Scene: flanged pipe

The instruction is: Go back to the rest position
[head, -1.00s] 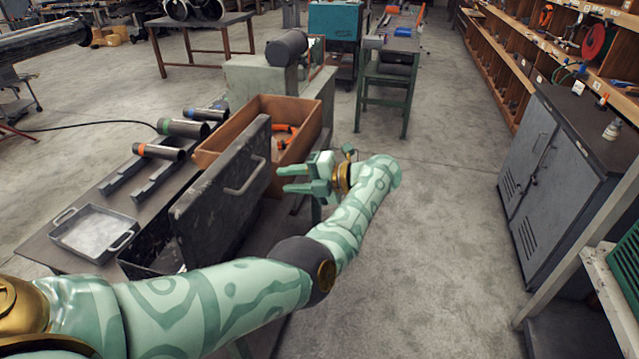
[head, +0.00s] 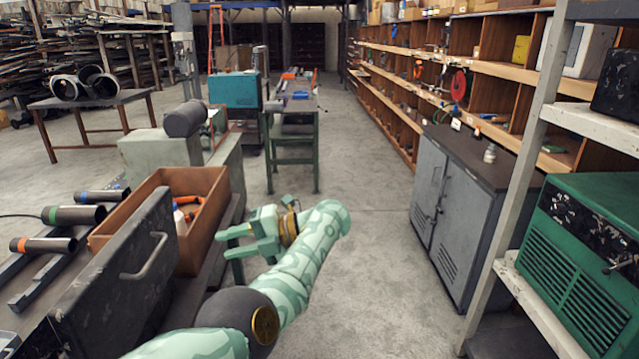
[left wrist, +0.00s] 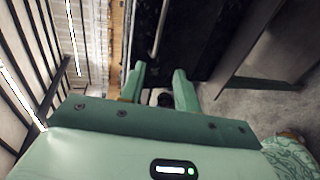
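My left arm, pale green with darker swirls, comes in from the bottom left of the head view. Its left gripper (head: 223,245) is open and empty, its fingers pointing left, beside the right side of the wooden box. The left wrist view shows the same gripper (left wrist: 160,70) with its two green fingers apart and nothing between them. My right gripper is in neither view.
The wooden box (head: 128,207) with orange-handled items, a dark upright lid (head: 115,285) and several pipes (head: 75,215) are on the left workbench. Grey cabinets (head: 470,235) and a green machine (head: 580,270) stand right. The middle aisle floor is clear.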

